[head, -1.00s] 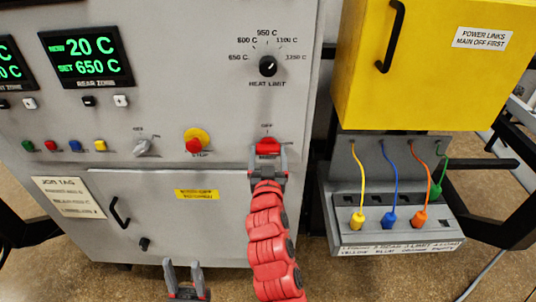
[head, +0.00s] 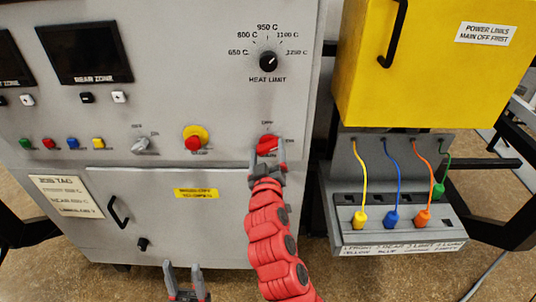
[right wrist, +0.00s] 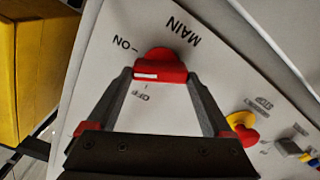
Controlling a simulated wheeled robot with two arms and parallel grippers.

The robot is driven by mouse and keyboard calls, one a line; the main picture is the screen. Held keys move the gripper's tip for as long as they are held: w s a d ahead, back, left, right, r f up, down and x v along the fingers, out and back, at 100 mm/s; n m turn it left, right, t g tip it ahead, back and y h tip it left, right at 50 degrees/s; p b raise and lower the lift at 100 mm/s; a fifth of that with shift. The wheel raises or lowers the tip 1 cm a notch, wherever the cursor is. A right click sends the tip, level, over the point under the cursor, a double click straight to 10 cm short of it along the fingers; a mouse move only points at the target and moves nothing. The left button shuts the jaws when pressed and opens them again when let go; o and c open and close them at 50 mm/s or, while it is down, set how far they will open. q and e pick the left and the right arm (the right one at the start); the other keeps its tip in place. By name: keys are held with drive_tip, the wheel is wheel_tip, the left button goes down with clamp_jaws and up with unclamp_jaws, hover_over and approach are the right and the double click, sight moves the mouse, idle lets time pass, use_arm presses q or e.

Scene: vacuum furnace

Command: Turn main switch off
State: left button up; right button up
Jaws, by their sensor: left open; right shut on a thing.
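The red main switch (head: 267,144) is a knob at the lower right of the grey furnace panel, below the heat limit dial. In the right wrist view the main switch (right wrist: 160,66) sits between my right fingertips, with a white mark on its handle and "ON", "OFF" and "MAIN" lettering around it. My right gripper (head: 269,153) is shut on the switch; it also shows in the right wrist view (right wrist: 159,77). The switch handle looks tilted in the head view. My left gripper (head: 187,273) is open and empty, low in front of the panel.
The rear zone display (head: 85,52) is dark. The emergency stop (head: 194,140) and a grey selector (head: 145,144) lie left of the switch. A yellow cabinet (head: 420,90) and a link box (head: 400,240) with coloured plugs stand to the right.

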drive_tip(key=n, duration=0.2)
drive_tip(key=shift+a+n, duration=0.1)
drive_tip(key=shift+n, duration=0.3)
drive_tip(key=n, duration=0.3)
drive_tip(key=shift+n, duration=0.3)
drive_tip(key=n, duration=0.6)
drive_tip(key=shift+f, duration=0.3)
drive_tip(key=o, duration=1.1)
drive_tip(key=shift+o, duration=0.2)
drive_tip(key=shift+s, duration=0.15)
